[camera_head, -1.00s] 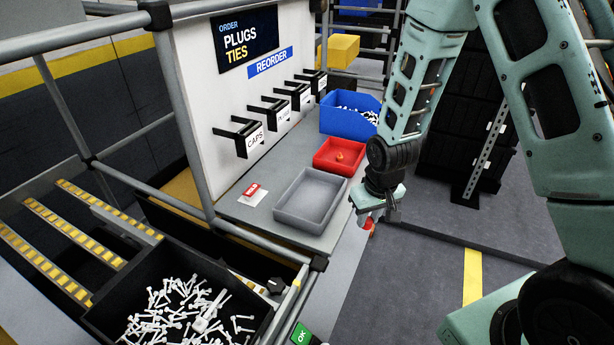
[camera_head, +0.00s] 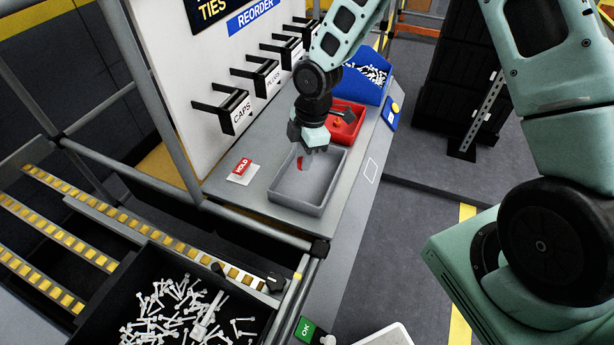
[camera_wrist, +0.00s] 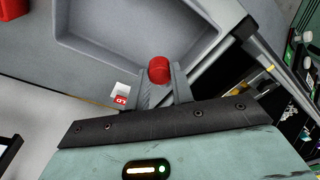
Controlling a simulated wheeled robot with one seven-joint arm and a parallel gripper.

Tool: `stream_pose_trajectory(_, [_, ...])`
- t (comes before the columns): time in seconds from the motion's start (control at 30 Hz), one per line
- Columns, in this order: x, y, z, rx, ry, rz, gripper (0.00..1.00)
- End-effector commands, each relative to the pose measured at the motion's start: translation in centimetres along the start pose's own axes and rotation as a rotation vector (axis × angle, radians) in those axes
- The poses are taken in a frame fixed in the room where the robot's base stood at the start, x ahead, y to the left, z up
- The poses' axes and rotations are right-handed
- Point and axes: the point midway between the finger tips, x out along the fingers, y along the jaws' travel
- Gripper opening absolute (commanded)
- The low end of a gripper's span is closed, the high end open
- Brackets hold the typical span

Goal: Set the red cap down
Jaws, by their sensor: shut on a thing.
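The red cap (camera_wrist: 159,70) is held between the fingertips of my gripper (camera_wrist: 163,88) in the wrist view. In the head view the cap (camera_head: 300,162) shows as a small red patch below my gripper (camera_head: 304,154), over the grey tray (camera_head: 333,191). My gripper is shut on the cap and points down. The tray's inside looks empty apart from what the gripper covers. I cannot tell how high the cap is above the tray floor.
A red bin (camera_head: 357,113) stands behind the tray, with a blue bin (camera_head: 378,78) of white parts beyond. A red HOLD sign (camera_head: 242,167) lies left of the tray. A black box (camera_head: 127,302) of white ties is in front. Label holders jut from the white board.

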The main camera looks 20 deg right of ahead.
Motion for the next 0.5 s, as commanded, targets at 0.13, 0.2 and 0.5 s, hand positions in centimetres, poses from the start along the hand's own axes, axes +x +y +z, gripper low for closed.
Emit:
stream_pose_trajectory(0.13, [2.7, -0.2, 0.3, 0.001, 0.000, -0.005, 0.00])
stream_pose_trajectory(0.2, [3.5, -0.2, 0.5, 0.001, -0.001, -0.004, 0.00])
stream_pose_trajectory(0.5, [7.0, -0.2, 1.0, 0.004, -0.001, -0.004, 0.00])
